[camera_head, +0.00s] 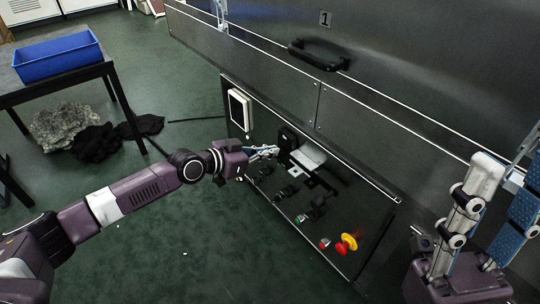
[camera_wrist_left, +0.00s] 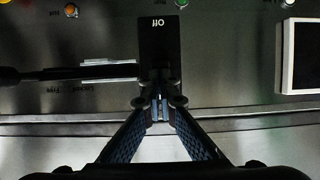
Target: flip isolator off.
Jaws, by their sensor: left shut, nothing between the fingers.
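The isolator (camera_head: 287,137) is a black block on the dark control panel (camera_head: 375,213). In the left wrist view the isolator (camera_wrist_left: 158,40) carries an upside-down "off" label, with a black bar reaching left from it. My left gripper (camera_head: 272,151) is shut and empty, just left of the isolator in the head view. In the left wrist view the left gripper's fingertips (camera_wrist_left: 160,103) are together at the isolator's lower end; I cannot tell whether they touch.
A red and yellow emergency stop (camera_head: 347,243) and several small knobs sit on the panel. A white-framed screen (camera_head: 239,109) is at its left. A black door handle (camera_head: 319,55) juts out above. A blue bin (camera_head: 58,56) stands on a table; open green floor lies left.

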